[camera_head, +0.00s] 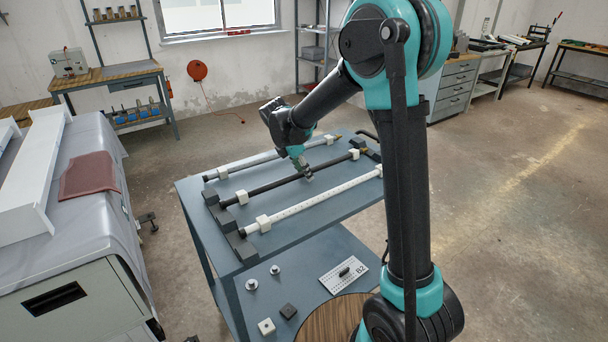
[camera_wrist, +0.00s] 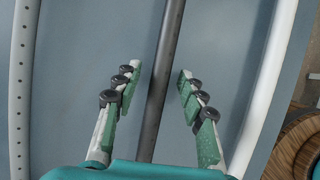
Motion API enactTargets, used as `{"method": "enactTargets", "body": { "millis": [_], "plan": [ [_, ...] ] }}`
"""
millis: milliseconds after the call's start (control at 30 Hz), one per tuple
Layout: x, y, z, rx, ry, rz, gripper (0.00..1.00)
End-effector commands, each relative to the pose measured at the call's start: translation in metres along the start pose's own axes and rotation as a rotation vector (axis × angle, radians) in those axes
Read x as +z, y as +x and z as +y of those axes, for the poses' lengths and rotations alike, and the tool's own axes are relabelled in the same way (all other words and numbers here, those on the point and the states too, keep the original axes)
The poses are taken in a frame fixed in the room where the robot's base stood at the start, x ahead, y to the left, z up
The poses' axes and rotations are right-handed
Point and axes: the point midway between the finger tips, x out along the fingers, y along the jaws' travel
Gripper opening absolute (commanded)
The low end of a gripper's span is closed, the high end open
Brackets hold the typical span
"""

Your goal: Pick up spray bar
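Three bars lie side by side on the blue-grey table top. The near one is white with a row of small holes (camera_head: 320,201) and looks like a spray bar; it also shows at the left edge of the wrist view (camera_wrist: 20,90). The middle bar is dark (camera_head: 270,184). The far bar is plain light grey (camera_head: 250,161). My gripper (camera_head: 306,174) is over the dark bar. In the wrist view its fingers (camera_wrist: 159,73) are open, one on each side of the dark bar (camera_wrist: 166,60), with gaps. I cannot tell how far down the fingertips reach.
The bars rest in white holders on dark blocks (camera_head: 224,220) on the table (camera_head: 290,228). The lower shelf holds small parts and a plate marked B2 (camera_head: 344,277). A grey-covered machine (camera_head: 75,265) stands at the left. Open floor lies to the right.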

Motion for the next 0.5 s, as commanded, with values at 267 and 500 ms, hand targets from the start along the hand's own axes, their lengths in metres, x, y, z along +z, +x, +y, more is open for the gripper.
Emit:
{"method": "enactTargets", "body": {
  "millis": [267,500],
  "plan": [
    [0.0000,-0.0003,0.0000,0.000,0.000,0.000,0.03],
    [0.0001,-0.0005,0.0000,0.000,0.000,0.000,0.00]
  ]
}}
